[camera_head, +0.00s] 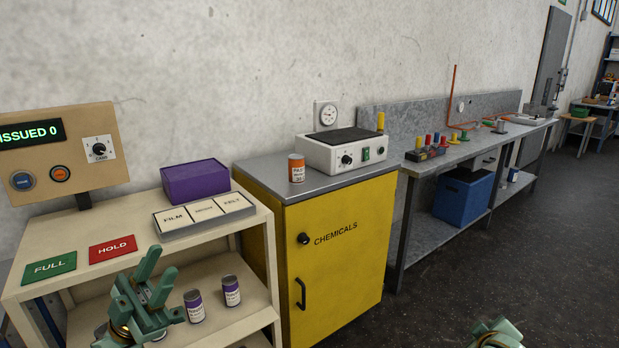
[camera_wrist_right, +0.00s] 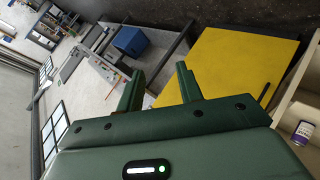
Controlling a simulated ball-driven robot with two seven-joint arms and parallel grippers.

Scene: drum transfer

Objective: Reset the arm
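My left gripper (camera_head: 154,276) is at the lower left in the head view, in front of the beige cart. Its fingers stand apart with nothing seen between them. My right gripper (camera_wrist_right: 160,88) shows in its wrist view with its two green fingers apart and nothing between them. In the head view only a small green part of my right arm shows at the bottom edge. An orange-and-white drum (camera_head: 296,168) stands upright on the yellow chemicals cabinet (camera_head: 340,270). Two purple-and-white drums, one (camera_head: 194,306) left of the other (camera_head: 231,291), stand on the cart's lower shelf.
The cart top (camera_head: 140,232) carries a green FULL plate (camera_head: 48,267), a red HOLD plate (camera_head: 112,249), a purple box (camera_head: 195,181) and a labelled tray (camera_head: 205,216). A white device (camera_head: 340,152) sits on the cabinet. A grey bench (camera_head: 460,150) stands right; the floor in front is clear.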

